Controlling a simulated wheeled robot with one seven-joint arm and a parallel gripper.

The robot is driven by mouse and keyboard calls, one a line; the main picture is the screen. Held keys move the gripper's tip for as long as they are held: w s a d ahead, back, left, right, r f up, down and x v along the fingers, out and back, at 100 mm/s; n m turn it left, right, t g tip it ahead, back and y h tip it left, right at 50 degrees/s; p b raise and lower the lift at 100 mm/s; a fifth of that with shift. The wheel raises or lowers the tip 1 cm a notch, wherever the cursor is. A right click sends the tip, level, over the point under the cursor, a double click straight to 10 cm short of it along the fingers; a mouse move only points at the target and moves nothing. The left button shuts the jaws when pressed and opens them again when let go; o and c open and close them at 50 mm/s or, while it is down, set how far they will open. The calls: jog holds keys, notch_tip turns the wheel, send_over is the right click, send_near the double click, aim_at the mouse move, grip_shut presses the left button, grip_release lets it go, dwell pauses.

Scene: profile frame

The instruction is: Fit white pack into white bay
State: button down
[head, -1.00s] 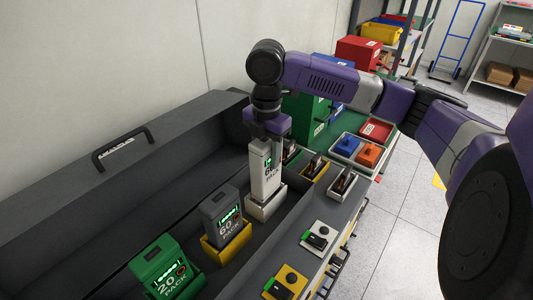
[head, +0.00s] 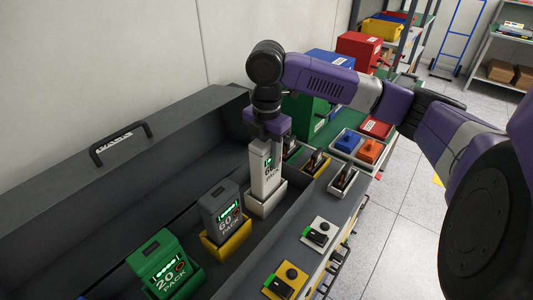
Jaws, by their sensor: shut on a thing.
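The white pack (head: 265,171) stands upright with its lower end inside the white bay (head: 267,201), a pale open-topped socket in the dark trough. The bay's rim hides the foot of the pack, so I cannot tell whether it touches the bottom. My gripper (head: 267,140) is above the pack and shut on its top. The fingertips are partly hidden by the pack and the wrist.
A grey pack (head: 222,207) sits in a yellow bay (head: 226,246), and a green pack (head: 165,268) stands nearer. Switch boxes (head: 320,233) line the right ledge. The trough's dark wall (head: 75,215) rises at left.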

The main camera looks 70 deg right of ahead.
aim_at(267, 141)
jog(key=shift+f+b, duration=1.1)
jog(key=shift+f, duration=0.7)
dwell(0.5)
jog(key=c, duration=0.7)
grip_release()
jog(key=shift+c, duration=0.2)
jog(key=shift+r, duration=3.95)
